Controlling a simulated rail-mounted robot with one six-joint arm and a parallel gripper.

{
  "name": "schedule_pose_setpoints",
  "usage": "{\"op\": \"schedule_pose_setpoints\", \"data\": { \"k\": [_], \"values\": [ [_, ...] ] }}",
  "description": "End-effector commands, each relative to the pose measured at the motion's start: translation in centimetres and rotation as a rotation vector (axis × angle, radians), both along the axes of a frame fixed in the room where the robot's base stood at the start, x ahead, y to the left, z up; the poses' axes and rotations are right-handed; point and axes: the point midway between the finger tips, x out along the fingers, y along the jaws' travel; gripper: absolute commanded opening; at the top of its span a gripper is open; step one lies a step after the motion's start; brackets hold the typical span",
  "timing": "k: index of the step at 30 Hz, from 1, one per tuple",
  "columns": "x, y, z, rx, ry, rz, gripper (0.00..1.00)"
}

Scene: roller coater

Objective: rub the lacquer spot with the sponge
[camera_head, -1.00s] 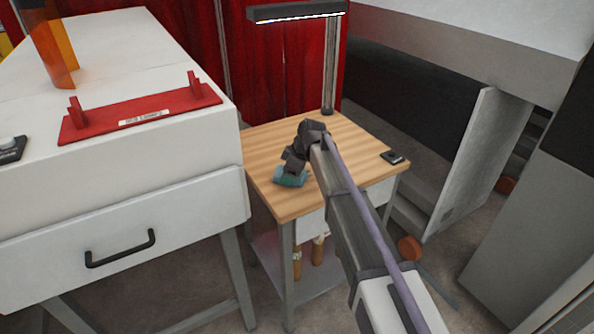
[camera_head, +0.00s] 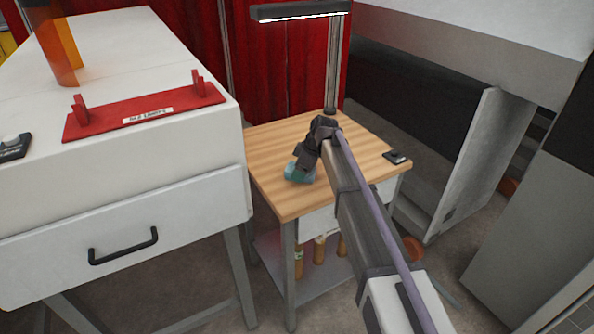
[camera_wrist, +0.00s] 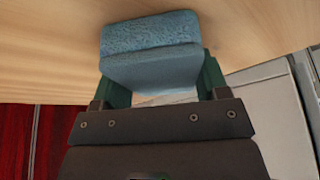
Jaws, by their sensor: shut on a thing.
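The blue-green sponge (camera_head: 300,173) is held in my gripper (camera_head: 304,166) over the left part of the wooden tabletop (camera_head: 275,205). In the wrist view the sponge (camera_wrist: 150,52) sits between the two green fingers of my gripper (camera_wrist: 152,75), with its far face against or very close to the wood; I cannot tell if it touches. No lacquer spot can be made out; the sponge, gripper and arm cover part of the tabletop.
A small black item (camera_head: 397,157) lies at the table's right edge. A lamp (camera_head: 300,11) on a post stands at the back. The white cabinet (camera_head: 150,205) with a red rack (camera_head: 145,112) stands close at the left. Bottles (camera_head: 319,250) stand on the lower shelf.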

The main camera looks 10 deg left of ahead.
Motion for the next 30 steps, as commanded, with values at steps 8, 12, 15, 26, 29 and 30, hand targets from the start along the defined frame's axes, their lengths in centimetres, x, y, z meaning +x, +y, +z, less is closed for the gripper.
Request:
{"op": "schedule_pose_setpoints", "data": {
  "k": [8,12,15,26,29,30],
  "values": [
    [1.9,-2.5,0.1,-0.004,-0.003,-0.004,0.49],
    [2.5,-3.4,0.1,-0.004,-0.002,-0.003,0.49],
    [2.5,-3.5,0.1,-0.003,-0.003,-0.002,0.49],
    [1.5,-3.2,0.1,-0.002,-0.002,-0.001,0.49],
    [0.8,-2.2,0.0,-0.002,-0.002,0.000,0.49],
    [0.5,-1.8,0.0,-0.002,-0.002,0.001,0.49]
  ]
}}
